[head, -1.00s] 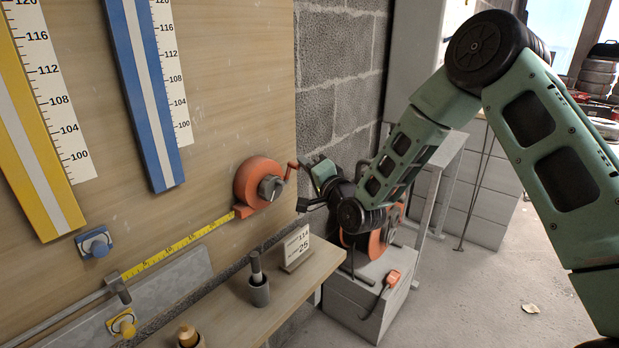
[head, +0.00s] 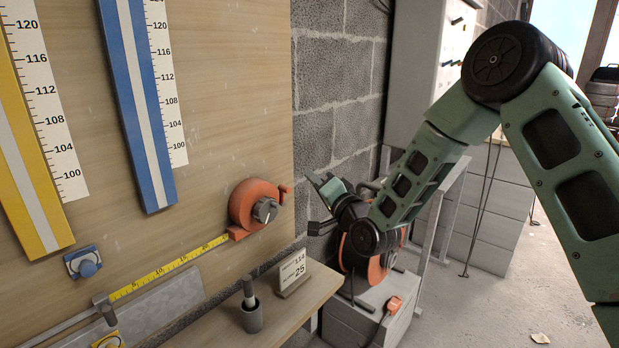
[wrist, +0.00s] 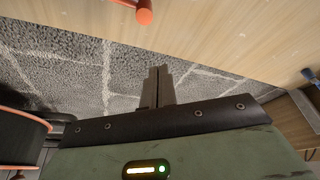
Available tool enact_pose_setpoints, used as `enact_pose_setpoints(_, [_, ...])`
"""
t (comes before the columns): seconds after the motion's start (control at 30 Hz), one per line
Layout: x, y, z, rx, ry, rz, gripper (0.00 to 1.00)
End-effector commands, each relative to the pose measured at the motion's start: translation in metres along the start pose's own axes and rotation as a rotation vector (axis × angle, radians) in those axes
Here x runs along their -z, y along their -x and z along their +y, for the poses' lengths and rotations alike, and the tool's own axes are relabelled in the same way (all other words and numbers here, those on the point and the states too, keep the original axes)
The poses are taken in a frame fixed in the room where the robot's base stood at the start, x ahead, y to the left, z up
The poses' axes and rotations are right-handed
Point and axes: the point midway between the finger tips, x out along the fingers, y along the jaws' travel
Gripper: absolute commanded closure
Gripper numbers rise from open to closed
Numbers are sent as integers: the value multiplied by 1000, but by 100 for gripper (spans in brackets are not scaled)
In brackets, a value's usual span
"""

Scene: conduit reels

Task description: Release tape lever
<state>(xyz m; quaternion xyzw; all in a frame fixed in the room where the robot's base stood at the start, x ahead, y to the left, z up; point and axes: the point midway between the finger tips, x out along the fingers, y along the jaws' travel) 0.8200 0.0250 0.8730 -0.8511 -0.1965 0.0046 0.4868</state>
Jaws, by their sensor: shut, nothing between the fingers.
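The orange tape reel (head: 243,208) with a grey hub knob is mounted on the wooden board. Its orange lever (head: 284,190) sticks out at the upper right of the case; its rounded end also shows at the top of the wrist view (wrist: 144,14). The yellow tape (head: 165,268) runs out left to a grey block (head: 104,308). My gripper (head: 314,228) is right of the reel, apart from the lever, in front of the block wall. In the wrist view its fingers (wrist: 157,72) are together and empty, with the lever end beyond them.
An orange and black reel (head: 360,255) stands on a grey block behind my wrist. Blue (head: 137,100) and yellow (head: 28,150) scale bars are at left.

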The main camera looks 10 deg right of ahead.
Motion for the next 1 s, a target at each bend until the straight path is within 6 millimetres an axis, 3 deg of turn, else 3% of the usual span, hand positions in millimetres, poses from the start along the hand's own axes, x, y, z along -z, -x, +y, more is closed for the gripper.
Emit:
enact_pose_setpoints(0.2, [1, 42, 4, -3, 0, 1, 100])
enact_pose_setpoints(0.4, [1, 62, 5, -2, 1, 2, 100])
enact_pose_setpoints(1.0, [-2, 65, 3, -8, 11, -13, 100])
